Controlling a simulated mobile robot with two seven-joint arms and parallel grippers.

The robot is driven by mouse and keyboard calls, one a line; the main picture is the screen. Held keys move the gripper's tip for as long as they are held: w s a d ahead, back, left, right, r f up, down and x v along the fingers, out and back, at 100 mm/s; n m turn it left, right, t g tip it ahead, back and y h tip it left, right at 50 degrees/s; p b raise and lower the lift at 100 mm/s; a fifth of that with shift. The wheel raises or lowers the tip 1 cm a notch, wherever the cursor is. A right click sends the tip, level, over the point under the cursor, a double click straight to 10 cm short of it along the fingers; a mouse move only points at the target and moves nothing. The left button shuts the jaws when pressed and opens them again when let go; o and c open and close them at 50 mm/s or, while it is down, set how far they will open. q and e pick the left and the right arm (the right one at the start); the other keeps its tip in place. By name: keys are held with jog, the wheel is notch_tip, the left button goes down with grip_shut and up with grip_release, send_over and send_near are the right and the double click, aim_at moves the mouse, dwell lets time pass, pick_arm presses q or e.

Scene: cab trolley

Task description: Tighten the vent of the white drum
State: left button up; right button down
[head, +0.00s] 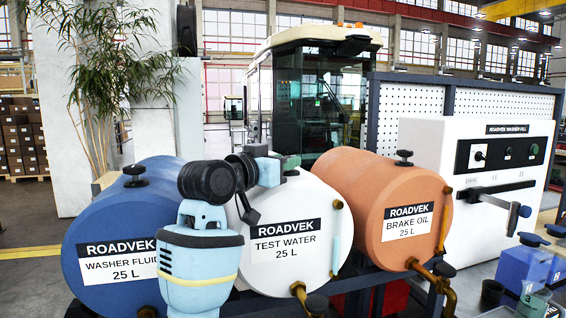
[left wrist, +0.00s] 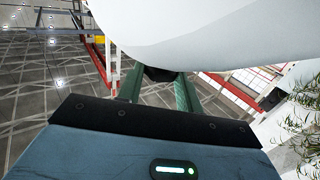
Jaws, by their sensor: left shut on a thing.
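The white drum (head: 315,190), labelled "TEST WATER 25 L", lies on its side between a blue and an orange drum. Its vent is a dark knob on top, mostly hidden by my left gripper (head: 290,163) in the head view. The left wrist view shows the dark vent (left wrist: 160,74) between the two green fingers of the left gripper (left wrist: 158,88), under the drum's white curve (left wrist: 215,35). The left gripper is shut on the vent. My right gripper is not in view.
The blue drum (head: 110,225) and the orange drum (head: 365,190) flank the white one, each with a dark vent knob on top. A white filling panel (head: 470,200) with a lever stands at right. Blue containers (head: 525,265) stand at lower right.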

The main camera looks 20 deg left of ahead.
pick_arm(q)
jog(key=shift+m+h, duration=0.4)
jog(key=shift+h, duration=0.2)
jog(key=o, duration=1)
jog(key=shift+r, duration=0.6)
notch_tip(320, 180, up, 3)
jog(key=shift+a+f, duration=0.1)
jog(key=shift+f, duration=0.05)
jog(key=s+d, duration=0.1)
jog(key=s, duration=0.4)
jog(key=s+d, duration=0.2)
jog(key=s, duration=0.3)
jog(key=s+d+r, duration=0.1)
jog(key=s+d, duration=0.1)
jog(key=s, duration=0.3)
jog(key=shift+s, duration=0.1)
